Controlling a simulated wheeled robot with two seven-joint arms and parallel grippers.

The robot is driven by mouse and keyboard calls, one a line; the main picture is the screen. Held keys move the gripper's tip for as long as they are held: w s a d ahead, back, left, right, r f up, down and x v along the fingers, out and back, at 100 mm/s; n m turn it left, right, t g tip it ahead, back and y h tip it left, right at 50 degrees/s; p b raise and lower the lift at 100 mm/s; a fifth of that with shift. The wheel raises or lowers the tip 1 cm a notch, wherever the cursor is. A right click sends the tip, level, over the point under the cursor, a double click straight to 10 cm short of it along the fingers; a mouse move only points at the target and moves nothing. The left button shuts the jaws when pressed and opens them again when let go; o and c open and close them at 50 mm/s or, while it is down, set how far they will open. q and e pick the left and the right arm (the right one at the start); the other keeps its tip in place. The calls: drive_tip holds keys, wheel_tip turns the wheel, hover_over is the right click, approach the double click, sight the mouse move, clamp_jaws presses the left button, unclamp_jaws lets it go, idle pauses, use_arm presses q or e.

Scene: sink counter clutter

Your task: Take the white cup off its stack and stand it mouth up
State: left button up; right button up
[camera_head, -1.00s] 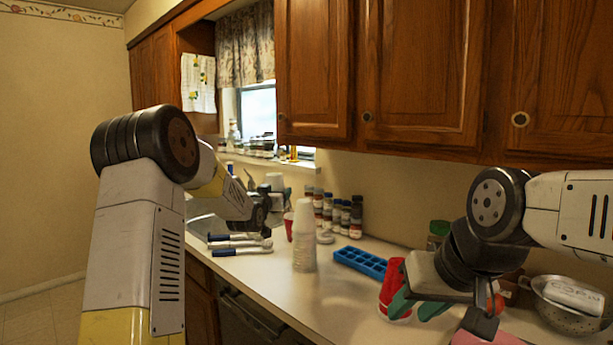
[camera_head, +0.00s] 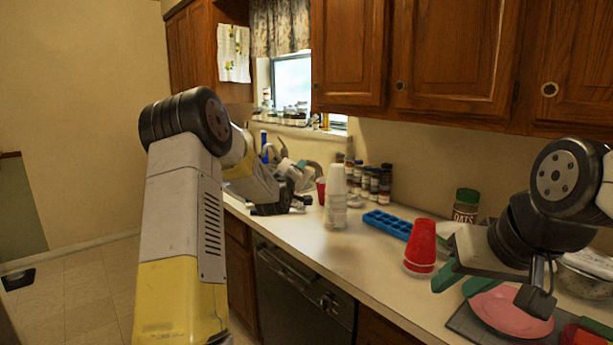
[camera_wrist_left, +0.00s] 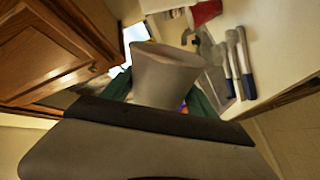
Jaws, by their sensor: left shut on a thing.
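The stack of white cups (camera_head: 337,198) stands on the counter, narrow ends up, near the back edge. My left gripper (camera_wrist_left: 163,98) is shut on a white cup (camera_wrist_left: 165,72), with green fingers on either side of it. In the left wrist view its wider end points away from the gripper. In the head view the left gripper is left of the stack, and its fingertips are hard to make out. My right gripper (camera_head: 462,281) is open and empty beside a stack of red cups (camera_head: 420,246), which stands narrow ends up.
A blue ice tray (camera_head: 388,224) and spice jars (camera_head: 375,184) stand behind the cups. A pink plate (camera_head: 508,311) lies at the front right. Blue-handled brushes (camera_wrist_left: 240,62) lie near a red cup (camera_wrist_left: 205,12). Counter in front of the white stack is clear.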

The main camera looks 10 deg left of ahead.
use_arm(q)
drive_tip(key=n, duration=0.6)
drive_tip(key=shift+r, duration=0.1)
drive_tip(key=n, duration=0.6)
drive_tip(key=shift+r, duration=0.1)
drive_tip(key=n, duration=0.6)
drive_tip(key=shift+a+r+n, duration=0.1)
drive_tip(key=shift+a+n, duration=0.15)
drive_tip(key=shift+n, duration=0.15)
drive_tip(key=n, duration=0.5)
drive_tip(key=shift+n, duration=0.3)
drive_tip(key=shift+w+n, duration=0.2)
drive_tip(key=shift+n, duration=0.1)
drive_tip(key=w+a+f, duration=0.1)
drive_tip(key=w+f, duration=0.2)
drive_tip(key=f, duration=0.3)
drive_tip(key=w+a+f, duration=0.1)
drive_tip(key=w+f, duration=0.2)
drive_tip(key=f, duration=0.3)
drive_tip(key=w+a+f, duration=0.1)
drive_tip(key=w+f, duration=0.2)
drive_tip(key=f, duration=0.3)
drive_tip(key=shift+a, duration=0.2)
drive_tip(key=shift+f, duration=0.9)
drive_tip(key=shift+f, duration=0.5)
